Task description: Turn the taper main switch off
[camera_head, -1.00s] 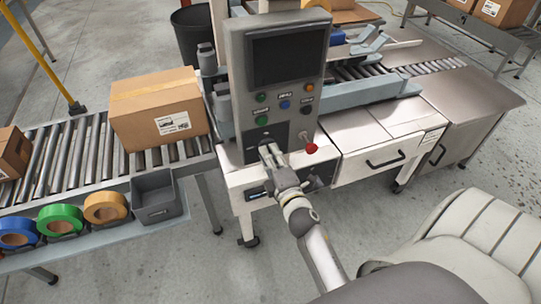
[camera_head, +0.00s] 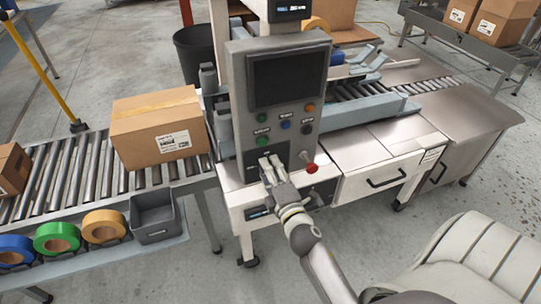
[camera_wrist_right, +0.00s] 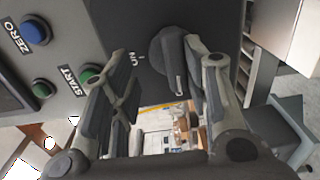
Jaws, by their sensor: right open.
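The taper's main switch is a dark rotary knob (camera_wrist_right: 170,58) on the grey control panel (camera_head: 240,107), with a white "ON" mark beside it in the right wrist view. My right gripper (camera_head: 270,161) is in front of the lower part of the panel, and in the head view it hides the knob. In the right wrist view the open right gripper (camera_wrist_right: 155,85) has one finger on each side of the knob. The right finger overlaps the knob's edge; I cannot tell whether it touches. My left gripper is not in view.
A red-tipped knob (camera_head: 312,168) sticks out just right of my right gripper. Green START (camera_wrist_right: 90,73) and blue ZERO (camera_wrist_right: 34,31) buttons are nearby on the panel. A cardboard box (camera_head: 135,135) sits on the roller conveyor (camera_head: 75,165) at left. A chair (camera_head: 470,250) stands at lower right.

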